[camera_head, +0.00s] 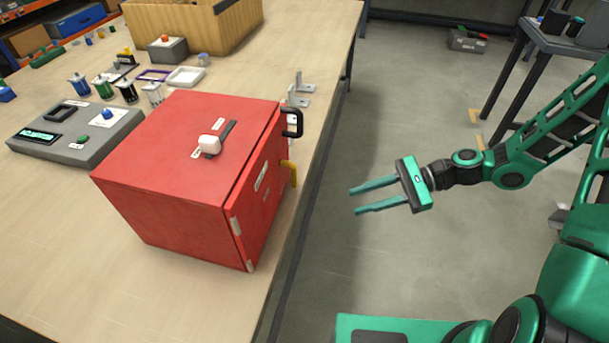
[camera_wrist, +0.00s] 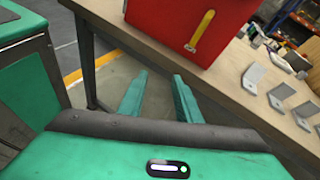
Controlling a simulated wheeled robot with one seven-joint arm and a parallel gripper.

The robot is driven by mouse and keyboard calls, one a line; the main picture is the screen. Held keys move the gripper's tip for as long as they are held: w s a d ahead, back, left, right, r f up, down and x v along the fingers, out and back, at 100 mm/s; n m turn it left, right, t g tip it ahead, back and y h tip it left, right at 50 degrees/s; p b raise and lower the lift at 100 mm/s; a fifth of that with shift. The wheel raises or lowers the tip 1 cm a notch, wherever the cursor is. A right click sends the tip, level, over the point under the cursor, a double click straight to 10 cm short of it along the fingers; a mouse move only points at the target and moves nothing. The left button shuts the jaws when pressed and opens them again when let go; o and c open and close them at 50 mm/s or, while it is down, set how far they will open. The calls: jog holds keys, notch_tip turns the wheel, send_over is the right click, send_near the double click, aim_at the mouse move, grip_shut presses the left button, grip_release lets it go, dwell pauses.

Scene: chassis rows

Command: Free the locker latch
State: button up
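The red locker (camera_head: 180,180) stands on the table near its right edge, its door side facing my arm. A white knob (camera_head: 209,145) sits in a dark slot on its top. A black handle (camera_head: 293,122) and a yellow lever (camera_head: 291,172) stick out from the door side. In the wrist view the locker (camera_wrist: 175,20) is at the top, with the yellow lever (camera_wrist: 201,30) tilted on its face. My gripper (camera_head: 352,201) is open and empty in the air over the floor, to the right of the locker and apart from it. Its fingers (camera_wrist: 160,90) show in the wrist view.
A grey control box (camera_head: 92,150) lies left of the locker. Metal brackets (camera_head: 299,90) stand near the table edge behind it. A wooden crate (camera_head: 220,28) and several small items are farther back. The floor (camera_head: 400,130) between table and arm is clear.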

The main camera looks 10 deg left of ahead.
jog(key=w+a+r+m+y, duration=0.1)
jog(key=a+m+y, duration=0.1)
jog(key=a, duration=0.5)
jog(key=w+a+r+m+t+y, duration=0.1)
jog(key=a+r+m+y, duration=0.1)
jog(key=a, duration=0.6)
jog(key=shift+w+r+t, duration=0.15)
jog(key=shift+w+t, duration=0.15)
jog(key=shift+w, duration=0.05)
grip_shut()
